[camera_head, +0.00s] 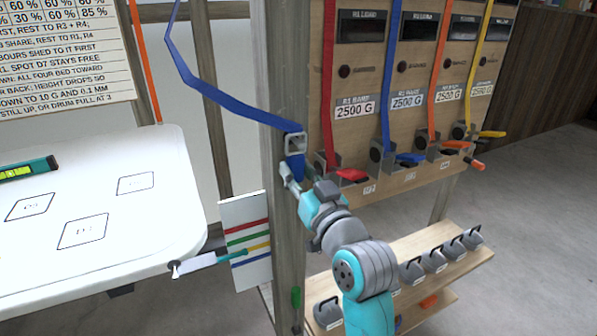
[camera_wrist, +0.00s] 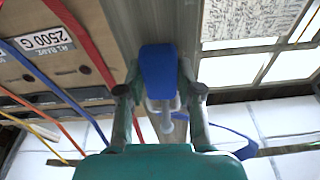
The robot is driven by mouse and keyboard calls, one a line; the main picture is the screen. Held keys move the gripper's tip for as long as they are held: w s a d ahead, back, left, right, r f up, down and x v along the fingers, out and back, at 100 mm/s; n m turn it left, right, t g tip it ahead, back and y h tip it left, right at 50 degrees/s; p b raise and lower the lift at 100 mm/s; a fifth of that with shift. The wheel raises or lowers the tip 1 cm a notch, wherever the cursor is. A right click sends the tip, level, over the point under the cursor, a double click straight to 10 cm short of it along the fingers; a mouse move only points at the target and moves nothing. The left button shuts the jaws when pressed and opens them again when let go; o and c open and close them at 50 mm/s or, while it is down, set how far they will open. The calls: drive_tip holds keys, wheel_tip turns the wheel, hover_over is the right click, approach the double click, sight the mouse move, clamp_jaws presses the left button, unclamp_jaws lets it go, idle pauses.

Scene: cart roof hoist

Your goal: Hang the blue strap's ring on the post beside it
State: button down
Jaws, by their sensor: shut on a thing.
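The blue strap (camera_head: 232,108) comes down from the top and runs slack to the right to a grey ring (camera_head: 295,142) in front of the wooden post (camera_head: 284,60). A blue tab (camera_head: 296,166) hangs below the ring. My gripper (camera_head: 291,176) is shut on this tab. In the wrist view the blue tab (camera_wrist: 158,72) sits between the fingertips, and the grey ring (camera_wrist: 163,108) shows beyond it. The wooden post also shows in the wrist view (camera_wrist: 134,25).
A panel (camera_head: 347,72) at the right carries red, blue, orange and yellow straps with coloured handles. Grey weights (camera_head: 411,271) stand on a low shelf (camera_head: 450,268). A white table (camera_head: 140,215) is at the left, with a striped card (camera_head: 243,250) beside the post.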

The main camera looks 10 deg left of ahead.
drive_tip(key=c, duration=0.7)
unclamp_jaws()
drive_tip(key=v, duration=1.2)
drive_tip(key=s+d+f+m+h, duration=0.2)
drive_tip(key=s+d+f, duration=0.2)
drive_tip(key=f, duration=0.4)
drive_tip(key=s+d+f+m+h, duration=0.1)
drive_tip(key=s+d+f+h, duration=0.25)
drive_tip(key=f, duration=0.45)
drive_tip(key=s+d+f+m+h, duration=0.2)
drive_tip(key=s+d+f, duration=0.3)
drive_tip(key=f, duration=0.2)
drive_tip(key=s+d+f+g+h, duration=0.1)
drive_tip(key=s+d+f+h, duration=0.1)
drive_tip(key=s, duration=1.2)
drive_tip(key=s+d+f+h, duration=0.1)
drive_tip(key=s+d+f, duration=0.4)
drive_tip(key=s, duration=0.8)
drive_tip(key=shift+s+d+m+g+h, duration=0.25)
drive_tip(key=shift+s+m+g+h, duration=0.1)
drive_tip(key=shift+s+m+g, duration=0.05)
